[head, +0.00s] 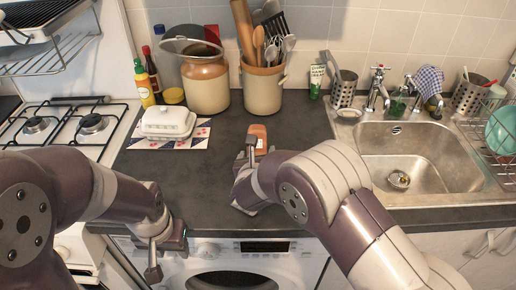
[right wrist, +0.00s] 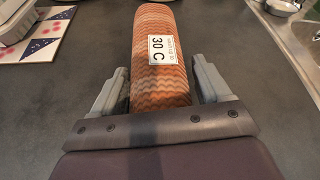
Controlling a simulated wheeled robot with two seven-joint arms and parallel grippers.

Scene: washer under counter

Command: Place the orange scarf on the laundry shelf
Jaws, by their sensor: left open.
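The orange scarf (head: 259,131) is a rolled, wave-patterned bundle lying on the dark counter; it also shows in the right wrist view (right wrist: 160,85) with a white "30 C" label. My right gripper (right wrist: 160,66) is open, with one finger on each side of the scarf and a small gap at each side. In the head view my right gripper (head: 257,148) partly hides the scarf. My left gripper (head: 170,252) is open and empty in front of the counter edge, by the washer. I cannot pick out a laundry shelf for certain.
A butter dish (head: 168,122) stands left of the scarf on a patterned mat (head: 140,143). Jars (head: 205,85) and a utensil crock (head: 262,92) stand behind. A sink (head: 420,160) lies right, a gas hob (head: 65,125) left. The washer (head: 245,270) is below the counter.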

